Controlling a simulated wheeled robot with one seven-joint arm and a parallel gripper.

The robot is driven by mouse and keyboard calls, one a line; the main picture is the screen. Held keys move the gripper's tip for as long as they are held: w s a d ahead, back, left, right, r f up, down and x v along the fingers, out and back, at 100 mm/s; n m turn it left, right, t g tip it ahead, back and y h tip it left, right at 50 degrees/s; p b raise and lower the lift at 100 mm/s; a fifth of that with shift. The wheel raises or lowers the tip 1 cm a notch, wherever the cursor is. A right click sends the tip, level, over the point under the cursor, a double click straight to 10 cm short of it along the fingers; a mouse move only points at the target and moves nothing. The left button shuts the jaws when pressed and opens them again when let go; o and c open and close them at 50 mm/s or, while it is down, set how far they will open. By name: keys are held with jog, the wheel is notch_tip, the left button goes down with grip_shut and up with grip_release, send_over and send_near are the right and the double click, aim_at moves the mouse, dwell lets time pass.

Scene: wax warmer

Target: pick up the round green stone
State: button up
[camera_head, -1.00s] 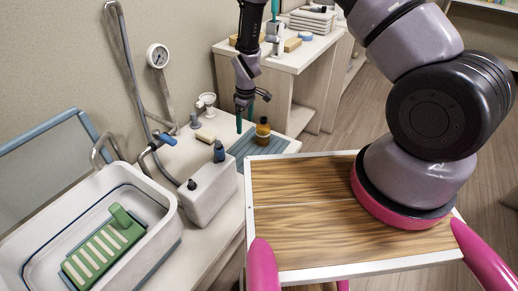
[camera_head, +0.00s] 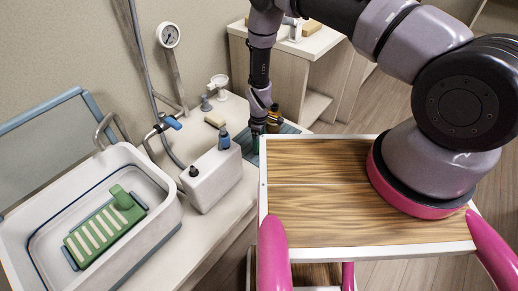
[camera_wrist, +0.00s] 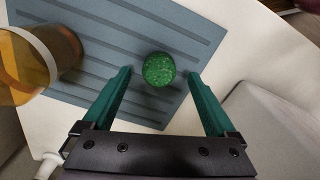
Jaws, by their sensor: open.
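The round green stone (camera_wrist: 159,69) lies on a ribbed blue-grey mat (camera_wrist: 110,25) in the wrist view. My gripper (camera_wrist: 158,74) is open, with its two teal fingers pointing at the mat, one on the left and one on the right of the stone. A gap shows between the stone and each finger; I cannot tell how far above the mat the fingertips are. In the head view my gripper (camera_head: 256,143) is low over the mat (camera_head: 290,129), and the stone cannot be made out there.
An amber bottle (camera_wrist: 38,60) stands left of my gripper on the mat; it also shows in the head view (camera_head: 274,119). A white box with a dark-capped pump (camera_head: 213,178) stands nearer on the counter. A white basin (camera_head: 165,218) with a green slatted rack (camera_head: 105,230) is at the left.

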jog(key=shift+w+f, duration=0.1)
jog(key=shift+f, duration=1.45)
grip_shut()
jog(key=shift+r, duration=0.15)
